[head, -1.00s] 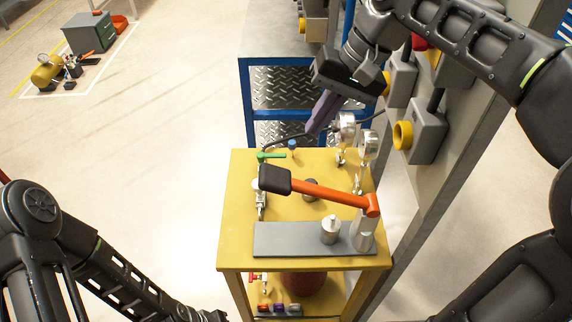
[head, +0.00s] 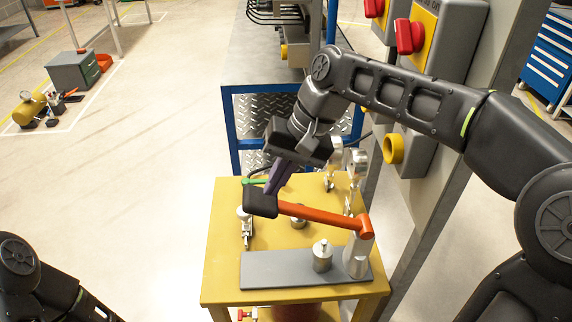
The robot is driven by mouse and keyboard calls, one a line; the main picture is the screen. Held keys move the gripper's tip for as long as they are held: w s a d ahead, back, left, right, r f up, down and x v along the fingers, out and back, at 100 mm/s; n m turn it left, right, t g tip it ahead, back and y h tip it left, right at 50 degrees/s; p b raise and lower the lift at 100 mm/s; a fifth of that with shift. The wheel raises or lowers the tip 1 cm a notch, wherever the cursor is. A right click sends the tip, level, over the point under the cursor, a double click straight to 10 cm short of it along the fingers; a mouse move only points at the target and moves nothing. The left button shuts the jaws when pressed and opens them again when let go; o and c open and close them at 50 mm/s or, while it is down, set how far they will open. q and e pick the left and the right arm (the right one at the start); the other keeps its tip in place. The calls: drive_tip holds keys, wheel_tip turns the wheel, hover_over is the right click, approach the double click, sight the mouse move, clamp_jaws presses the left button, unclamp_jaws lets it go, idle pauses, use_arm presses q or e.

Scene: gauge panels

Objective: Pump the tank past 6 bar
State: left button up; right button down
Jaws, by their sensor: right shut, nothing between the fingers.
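The hand pump has an orange lever (head: 318,216) with a black grip (head: 262,203) at its left end. The lever pivots on a grey post (head: 357,255) on a grey base plate (head: 275,270). It lies tilted slightly, grip end higher in the picture. My right gripper (head: 274,190) has purple fingers, shut and empty, pointing down just behind or over the black grip; I cannot tell whether they touch. Two round gauges (head: 357,163) stand at the back right, seen edge-on, dials unreadable. A dark red tank (head: 285,313) shows partly under the yellow table. My left gripper is out of view.
The yellow table (head: 222,262) also carries a green-handled valve (head: 256,181) and a small metal weight-like cylinder (head: 322,257). A wall panel with red switches (head: 410,36) and a yellow knob (head: 394,149) stands close on the right.

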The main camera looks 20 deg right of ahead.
drive_tip(key=shift+x, duration=0.9)
drive_tip(key=shift+f, duration=0.1)
